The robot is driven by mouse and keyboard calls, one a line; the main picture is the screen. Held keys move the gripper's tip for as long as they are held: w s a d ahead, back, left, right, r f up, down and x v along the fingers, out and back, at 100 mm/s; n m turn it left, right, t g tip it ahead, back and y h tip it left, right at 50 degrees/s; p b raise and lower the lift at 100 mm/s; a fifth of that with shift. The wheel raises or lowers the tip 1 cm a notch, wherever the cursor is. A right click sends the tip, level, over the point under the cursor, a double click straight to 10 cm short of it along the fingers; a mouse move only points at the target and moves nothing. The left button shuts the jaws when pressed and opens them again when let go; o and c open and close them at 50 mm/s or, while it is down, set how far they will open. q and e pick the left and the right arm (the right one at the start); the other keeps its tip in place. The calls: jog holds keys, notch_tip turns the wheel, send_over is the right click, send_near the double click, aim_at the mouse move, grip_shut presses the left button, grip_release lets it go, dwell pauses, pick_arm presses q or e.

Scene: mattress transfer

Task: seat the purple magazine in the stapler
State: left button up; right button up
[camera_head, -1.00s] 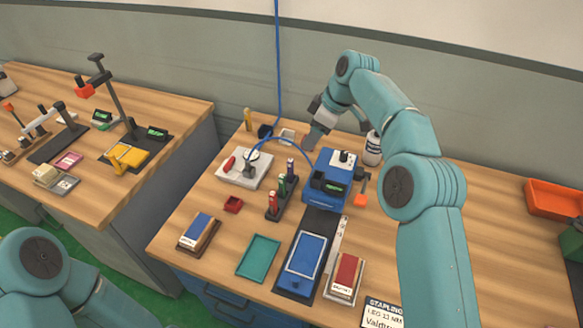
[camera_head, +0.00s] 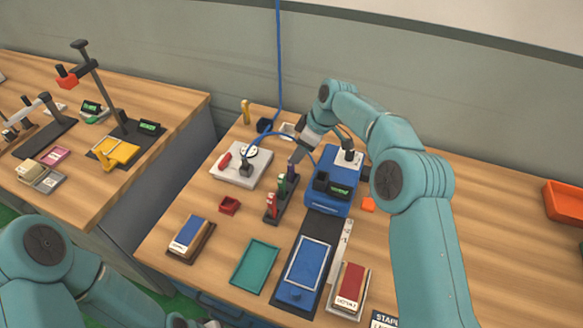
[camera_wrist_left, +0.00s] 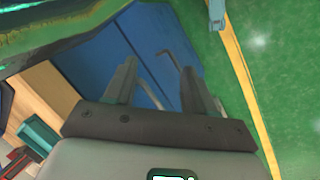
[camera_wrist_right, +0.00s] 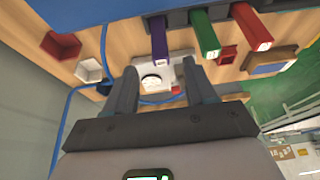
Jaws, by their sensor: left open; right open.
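The purple magazine (camera_head: 292,174) stands at the far end of a dark rack (camera_head: 272,214), beyond a green and a red magazine. The stapler (camera_head: 325,205) is the blue machine just right of the rack. My right gripper (camera_head: 296,157) is open, close above the purple magazine. In the right wrist view the purple magazine (camera_wrist_right: 160,42) shows ahead of the gap between the open fingers (camera_wrist_right: 160,72); I cannot tell whether they touch it. My left gripper (camera_wrist_left: 155,72) is open and empty, low before blue drawer fronts (camera_wrist_left: 95,65) and the green floor.
A teal tray (camera_head: 255,266), a blue pad (camera_head: 304,268) and two card stacks lie at the bench front. A small red bin (camera_head: 229,205) and a white plate with a gauge (camera_head: 240,168) stand left of the rack. A blue hose (camera_head: 278,60) hangs behind.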

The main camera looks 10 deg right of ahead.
aim_at(291, 170)
jog(key=p+x, duration=0.2)
jog(key=x, duration=0.4)
jog(key=shift+w+a+f, duration=0.15)
jog(key=shift+a, duration=0.15)
jog(key=shift+w+a+f, duration=0.1)
jog(key=shift+w+f, duration=0.05)
jog(key=shift+f, duration=0.15)
jog(key=shift+s, duration=0.2)
jog(key=shift+c, duration=0.3)
jog(key=shift+w+f, duration=0.1)
jog(key=shift+w, duration=0.05)
grip_shut()
